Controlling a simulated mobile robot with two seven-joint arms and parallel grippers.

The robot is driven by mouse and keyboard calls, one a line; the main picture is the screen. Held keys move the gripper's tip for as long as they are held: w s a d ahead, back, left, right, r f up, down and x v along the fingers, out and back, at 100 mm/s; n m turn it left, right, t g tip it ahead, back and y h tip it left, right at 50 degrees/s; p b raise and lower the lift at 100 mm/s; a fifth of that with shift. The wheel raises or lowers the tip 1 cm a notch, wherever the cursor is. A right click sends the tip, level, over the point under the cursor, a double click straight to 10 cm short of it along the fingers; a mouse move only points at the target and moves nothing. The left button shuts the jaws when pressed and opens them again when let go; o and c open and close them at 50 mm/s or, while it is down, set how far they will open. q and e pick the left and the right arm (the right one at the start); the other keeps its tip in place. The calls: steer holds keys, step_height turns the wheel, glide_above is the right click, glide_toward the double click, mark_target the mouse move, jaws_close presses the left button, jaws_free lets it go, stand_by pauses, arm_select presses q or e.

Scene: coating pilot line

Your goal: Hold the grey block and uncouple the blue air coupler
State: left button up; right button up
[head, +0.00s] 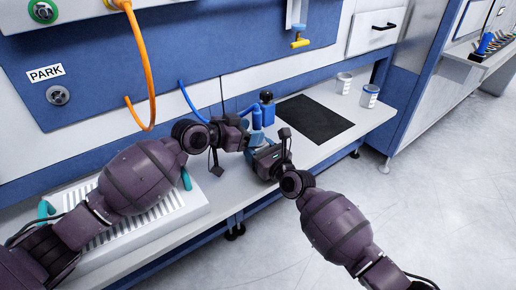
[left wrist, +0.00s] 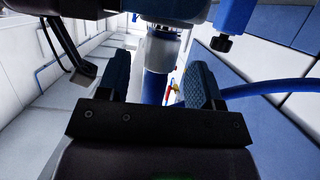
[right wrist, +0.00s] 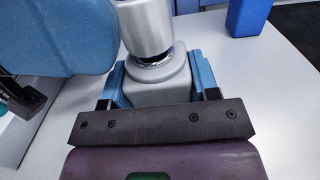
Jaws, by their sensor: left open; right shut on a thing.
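The blue air coupler (head: 257,120) stands upright on the bench in the head view, with a blue hose at its top. The left wrist view shows its blue body (left wrist: 154,86) and silver collar (left wrist: 159,50). My left gripper (left wrist: 160,82) is open, with its fingers on either side of the coupler and gaps visible. My right gripper (right wrist: 158,84) is shut on the grey block (right wrist: 158,90), below the silver collar (right wrist: 144,28). In the head view the grey block is mostly hidden by my right gripper (head: 263,145).
The blue hose (left wrist: 275,87) runs beside my left gripper. A slatted tray (head: 150,225) is at left.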

arm_select(q)
steer(key=shift+x, duration=0.85)
steer(key=c, duration=1.1)
steer(key=shift+o, duration=0.2)
